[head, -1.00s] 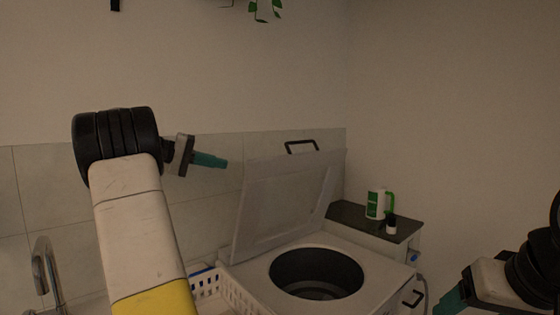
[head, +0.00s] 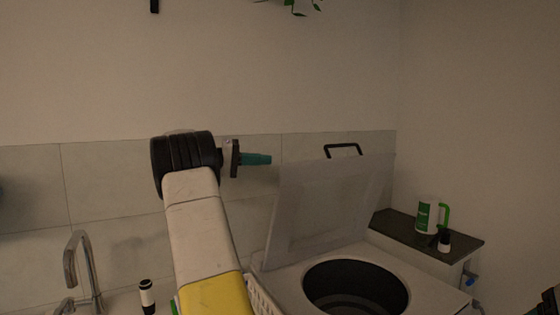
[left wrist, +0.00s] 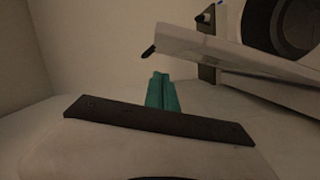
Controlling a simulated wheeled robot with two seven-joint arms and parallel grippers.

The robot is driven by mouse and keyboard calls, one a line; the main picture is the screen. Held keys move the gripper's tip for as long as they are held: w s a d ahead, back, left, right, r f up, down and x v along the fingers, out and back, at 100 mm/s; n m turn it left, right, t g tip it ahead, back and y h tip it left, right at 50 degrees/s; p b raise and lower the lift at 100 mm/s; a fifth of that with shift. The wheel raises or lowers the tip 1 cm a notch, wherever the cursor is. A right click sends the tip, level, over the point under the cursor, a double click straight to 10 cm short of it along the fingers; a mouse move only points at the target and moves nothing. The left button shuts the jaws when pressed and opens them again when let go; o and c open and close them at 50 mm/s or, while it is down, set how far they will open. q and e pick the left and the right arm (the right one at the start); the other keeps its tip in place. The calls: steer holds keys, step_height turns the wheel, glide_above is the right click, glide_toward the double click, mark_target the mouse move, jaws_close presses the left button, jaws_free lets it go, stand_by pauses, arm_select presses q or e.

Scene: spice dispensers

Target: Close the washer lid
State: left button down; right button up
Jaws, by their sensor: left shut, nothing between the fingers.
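The washer lid (head: 322,210) stands open, tilted back and up, with a black handle (head: 343,150) on its top edge. The washer (head: 425,290) is below it, its round dark drum opening (head: 355,288) uncovered. My left gripper (head: 268,159) is shut and empty, with teal fingers pointing right, left of the lid's upper edge and apart from it in the picture. In the left wrist view the shut teal fingers (left wrist: 161,92) show near the lid (left wrist: 235,53), whose handle (left wrist: 148,51) is close to the tips. Only a dark bit of my right arm shows at the right edge; its fingers are hidden.
A white basket (head: 262,298) stands left of the washer. A dark-topped cabinet (head: 420,236) at right holds a green and white jug (head: 427,215) and a small bottle (head: 444,240). A faucet (head: 85,268) is at lower left. The wall is close behind.

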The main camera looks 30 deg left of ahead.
arm_select(q)
steer(key=shift+s+d+f, duration=0.1)
steer(key=shift+d+f, duration=0.15)
steer(key=shift+d, duration=0.6)
steer(key=shift+w+d+f, duration=0.1)
steer(key=shift+d+f, duration=0.15)
steer(key=shift+d, duration=0.55)
steer(key=shift+s+d+f, duration=0.1)
steer(key=shift+d+f, duration=0.15)
steer(key=shift+d, duration=0.6)
